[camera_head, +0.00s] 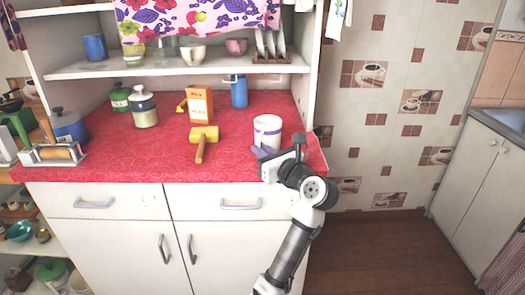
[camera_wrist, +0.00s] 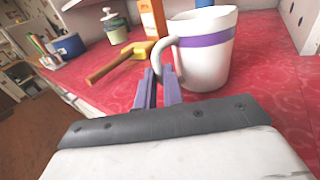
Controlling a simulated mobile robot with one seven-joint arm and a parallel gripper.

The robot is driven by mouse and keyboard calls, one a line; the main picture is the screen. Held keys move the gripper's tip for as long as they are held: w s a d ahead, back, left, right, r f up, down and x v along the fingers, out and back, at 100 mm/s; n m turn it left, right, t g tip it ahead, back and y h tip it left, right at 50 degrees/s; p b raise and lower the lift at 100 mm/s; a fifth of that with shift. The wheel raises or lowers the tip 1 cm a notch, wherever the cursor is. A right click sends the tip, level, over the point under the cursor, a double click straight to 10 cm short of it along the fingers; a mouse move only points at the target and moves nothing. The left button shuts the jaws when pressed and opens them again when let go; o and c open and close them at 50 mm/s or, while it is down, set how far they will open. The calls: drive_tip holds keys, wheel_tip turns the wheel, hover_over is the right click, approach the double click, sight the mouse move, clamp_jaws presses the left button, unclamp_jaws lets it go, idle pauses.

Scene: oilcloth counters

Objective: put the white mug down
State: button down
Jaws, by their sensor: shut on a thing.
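The white mug (camera_head: 267,128) has a purple band and is upright at the right end of the red counter (camera_head: 232,155). In the wrist view the mug (camera_wrist: 210,62) stands just ahead and right, with its handle toward my gripper (camera_wrist: 160,80). My purple fingers are closed together on the lower part of the handle. In the head view my gripper (camera_head: 263,152) reaches in from the front edge. The mug's base looks at or very close to the red cloth; I cannot tell if it touches.
A yellow mallet (camera_head: 204,134) lies left of the mug, with an orange box (camera_head: 200,106) behind it. A blue container (camera_head: 239,92) stands at the back. Jars (camera_head: 143,110) and a blue pot (camera_head: 67,126) are farther left. Red cloth in front of the mallet is clear.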

drive_tip(key=shift+f, duration=0.1)
drive_tip(key=c, duration=1.5)
unclamp_jaws()
drive_tip(key=b+v, duration=0.1)
drive_tip(key=v, duration=1.1)
